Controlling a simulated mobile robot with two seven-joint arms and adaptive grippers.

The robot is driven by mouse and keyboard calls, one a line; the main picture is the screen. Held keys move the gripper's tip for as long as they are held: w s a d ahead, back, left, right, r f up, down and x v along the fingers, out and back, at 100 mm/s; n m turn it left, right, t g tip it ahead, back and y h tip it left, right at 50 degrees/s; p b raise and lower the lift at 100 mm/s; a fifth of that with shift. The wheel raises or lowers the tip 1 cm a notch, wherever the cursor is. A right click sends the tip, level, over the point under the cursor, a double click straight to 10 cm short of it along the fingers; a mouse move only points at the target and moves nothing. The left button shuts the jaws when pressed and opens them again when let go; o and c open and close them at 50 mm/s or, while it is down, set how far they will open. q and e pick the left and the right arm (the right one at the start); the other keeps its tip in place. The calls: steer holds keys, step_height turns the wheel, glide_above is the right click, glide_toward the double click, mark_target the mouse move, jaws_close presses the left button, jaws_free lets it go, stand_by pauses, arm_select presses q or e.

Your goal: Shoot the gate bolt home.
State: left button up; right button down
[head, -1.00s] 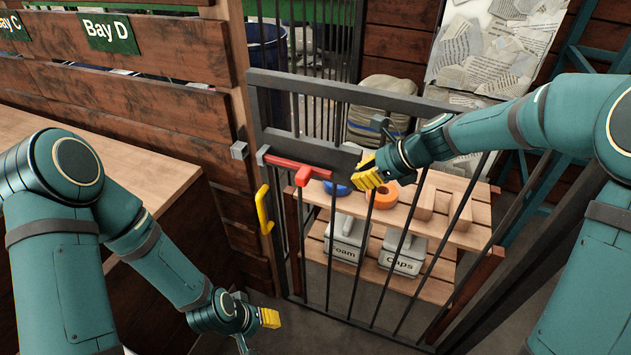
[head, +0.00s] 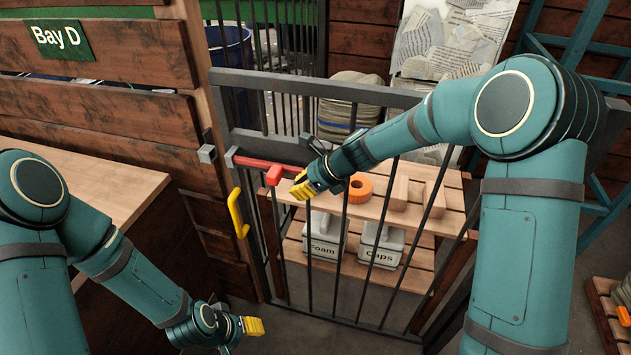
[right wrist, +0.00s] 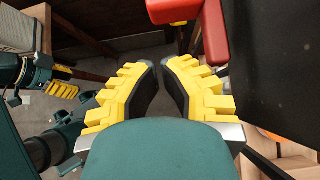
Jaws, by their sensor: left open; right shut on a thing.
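The gate (head: 350,93) has dark bars and carries a bolt (head: 255,162) with a red bar and a red knob (head: 274,176). The bolt's grey tip stands a little right of the grey keeper block (head: 207,154) on the post, with a gap between. My right gripper (head: 300,187) is just right of the knob. In the right wrist view its fingers (right wrist: 160,68) are drawn close together with a narrow dark gap, and I see nothing between them. The red knob (right wrist: 174,10) is beyond their tips, apart from them. My left gripper (head: 254,326) is open and low, away from the gate.
A yellow handle (head: 238,214) sticks out below the bolt. A wooden counter (head: 110,190) stands at left.

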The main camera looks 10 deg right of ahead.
mark_target(267, 175)
steer(key=shift+w+a+r, duration=0.1)
steer(key=shift+w+a, duration=0.25)
steer(key=shift+a, duration=0.35)
steer(key=shift+w+a+r, duration=0.1)
steer(key=shift+w+a, duration=0.25)
steer(key=shift+a, duration=0.35)
steer(key=w+a+p, duration=0.1)
steer(key=a+p, duration=0.1)
steer(key=a, duration=0.1)
steer(key=w+a+p, duration=0.1)
steer(key=a, duration=0.1)
steer(key=shift+w+a+r, duration=0.1)
steer(key=shift+w+a, duration=0.15)
steer(key=shift+w, duration=0.05)
steer(key=shift+w+a+p, duration=0.15)
steer(key=shift+a+p, duration=0.1)
steer(key=shift+p, duration=0.05)
steer(key=shift+d, duration=0.1)
